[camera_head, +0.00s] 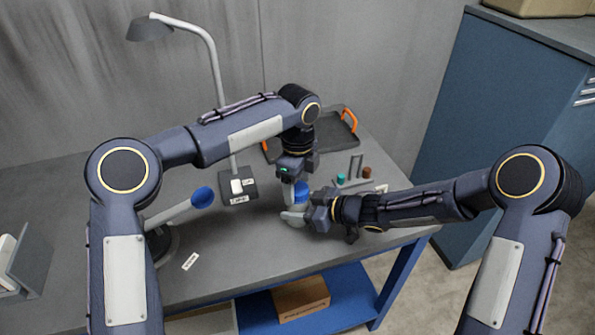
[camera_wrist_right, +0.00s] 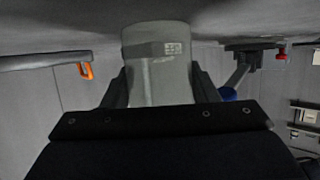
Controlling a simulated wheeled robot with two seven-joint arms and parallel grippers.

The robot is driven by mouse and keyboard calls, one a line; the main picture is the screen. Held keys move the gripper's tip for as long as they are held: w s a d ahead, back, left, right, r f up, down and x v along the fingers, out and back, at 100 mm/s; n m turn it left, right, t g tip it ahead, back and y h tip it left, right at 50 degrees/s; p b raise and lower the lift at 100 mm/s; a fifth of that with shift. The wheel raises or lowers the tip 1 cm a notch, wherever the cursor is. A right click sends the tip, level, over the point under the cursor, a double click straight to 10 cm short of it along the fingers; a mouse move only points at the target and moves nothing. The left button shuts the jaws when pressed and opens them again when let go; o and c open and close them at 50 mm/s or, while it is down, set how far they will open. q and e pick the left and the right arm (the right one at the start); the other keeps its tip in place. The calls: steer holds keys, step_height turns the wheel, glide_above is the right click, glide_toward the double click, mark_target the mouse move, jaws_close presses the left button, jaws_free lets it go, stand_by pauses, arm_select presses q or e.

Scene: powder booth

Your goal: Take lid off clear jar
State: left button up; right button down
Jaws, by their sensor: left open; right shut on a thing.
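The clear jar (camera_head: 291,218) shows as a pale, greyish body near the middle of the table in the head view. In the right wrist view the jar (camera_wrist_right: 158,70) stands between my right fingers, with a small printed label on its side. My right gripper (camera_head: 305,214) is shut on the jar from the right. The blue lid (camera_head: 302,191) shows at the jar's top, partly hidden by my left gripper. My left gripper (camera_head: 294,187) points down at the lid from above and is open. Whether its fingers touch the lid cannot be told.
A dark tray (camera_head: 338,128) with orange handles lies at the back. A small rack (camera_head: 354,171) with teal and brown pieces stands right of the jar. A blue-ended arm on a stand (camera_head: 203,197) and a dark box (camera_head: 238,187) are left. The front tabletop is mostly clear.

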arm_select(q)
steer(key=shift+f, duration=0.3)
steer(key=c, duration=1)
steer(key=n, duration=0.4)
steer(key=shift+r, duration=0.1)
steer(key=n, duration=0.6)
steer(key=o, duration=1.1)
steer(key=shift+c, duration=0.2)
